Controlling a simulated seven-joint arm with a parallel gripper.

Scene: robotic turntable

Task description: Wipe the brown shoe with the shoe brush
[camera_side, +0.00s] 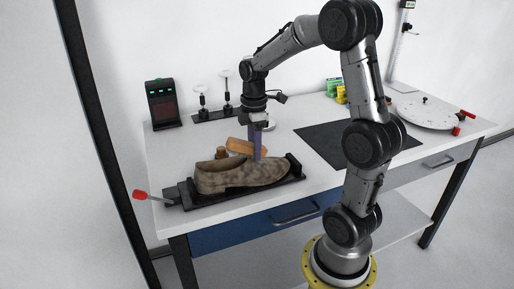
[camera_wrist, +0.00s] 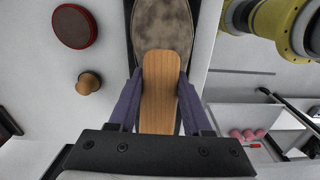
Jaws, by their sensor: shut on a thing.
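The brown shoe (camera_side: 240,178) lies on its side-to-side length in a black holder (camera_side: 188,197) near the table's front left edge. Its toe part also shows at the top of the wrist view (camera_wrist: 162,25). The shoe brush (camera_wrist: 158,85) has a light wooden back; it also shows in the side view (camera_side: 238,146). My gripper (camera_side: 257,157) is shut on the brush, with a purple finger on each side of it in the wrist view (camera_wrist: 158,100). The brush is over or against the shoe; I cannot tell whether it touches. Its bristles are hidden.
A small wooden-topped knob (camera_wrist: 88,83) and a round dark-red tin (camera_wrist: 75,27) sit beside the holder. A black device (camera_side: 163,103) and stands (camera_side: 203,103) are at the back left. A dark mat (camera_side: 325,138) and round turntable (camera_side: 428,113) lie to the right.

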